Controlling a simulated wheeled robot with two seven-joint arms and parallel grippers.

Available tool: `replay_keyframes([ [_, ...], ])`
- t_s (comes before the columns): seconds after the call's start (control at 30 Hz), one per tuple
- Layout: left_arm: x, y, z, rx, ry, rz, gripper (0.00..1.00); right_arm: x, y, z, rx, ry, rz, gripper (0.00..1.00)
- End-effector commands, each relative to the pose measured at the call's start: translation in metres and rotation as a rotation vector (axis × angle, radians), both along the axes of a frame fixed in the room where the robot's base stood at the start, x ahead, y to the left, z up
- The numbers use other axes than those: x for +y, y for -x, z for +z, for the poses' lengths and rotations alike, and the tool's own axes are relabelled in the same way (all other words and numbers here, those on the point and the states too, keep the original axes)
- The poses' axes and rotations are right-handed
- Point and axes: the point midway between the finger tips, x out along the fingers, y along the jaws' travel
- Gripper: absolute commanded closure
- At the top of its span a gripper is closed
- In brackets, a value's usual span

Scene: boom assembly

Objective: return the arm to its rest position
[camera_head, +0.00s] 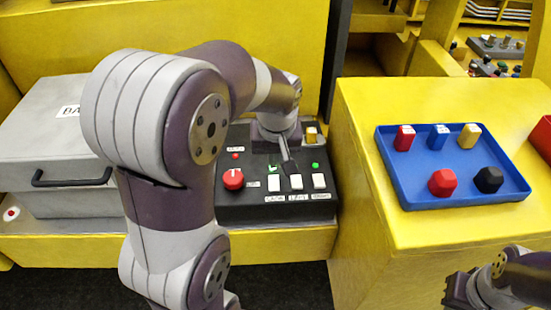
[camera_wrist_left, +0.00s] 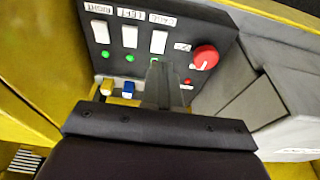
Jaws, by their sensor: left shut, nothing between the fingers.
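My left gripper (camera_head: 288,168) is shut and empty, its fingers pointing down over the black control panel (camera_head: 245,200). In the left wrist view the closed fingers (camera_wrist_left: 157,75) reach toward the lower end of the white switch labelled CAGE (camera_wrist_left: 159,41); I cannot tell whether they touch. The LEFT switch (camera_wrist_left: 130,35) and RIGHT switch (camera_wrist_left: 101,32) stand beside it. A red knob (camera_head: 233,179) is on the panel's left. My right gripper (camera_head: 457,289) shows only in part at the bottom right; its fingers are not clear.
A grey case (camera_head: 40,150) with a black handle stands left of the panel. A blue tray (camera_head: 465,190) with several coloured knobs and caps lies on the yellow table (camera_head: 365,105) at right. A yellow wall rises behind the panel.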

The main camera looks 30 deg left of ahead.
Motion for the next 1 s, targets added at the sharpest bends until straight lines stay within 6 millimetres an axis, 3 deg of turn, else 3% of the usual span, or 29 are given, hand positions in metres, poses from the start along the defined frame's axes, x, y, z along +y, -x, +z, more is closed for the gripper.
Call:
replay_keyframes([
  [0.57, -0.001, 0.002, 0.004, 0.0, 0.0, -0.002, 1.0, 0.0, 0.0, -0.001, 0.0, 0.0, 0.0, 1.0],
  [0.67, -0.004, -0.002, 0.0, -0.016, -0.012, -0.111, 1.0, 0.0, 0.0, -0.001, 0.0, 0.0, 0.0, 1.0],
  [0.8, -0.034, 0.048, -0.092, 0.04, 0.004, -0.417, 1.0, 0.0, 0.0, -0.039, 0.0, 0.0, 0.0, 1.0],
  [0.9, -0.051, 0.085, -0.139, 0.079, 0.021, -0.531, 1.0, 0.0, 0.0, -0.063, 0.001, 0.0, 0.0, 1.0],
  [1.0, -0.06, 0.11, -0.165, 0.114, 0.036, -0.559, 1.0, 0.0, 0.0, -0.078, 0.0, 0.0, 0.0, 1.0],
])
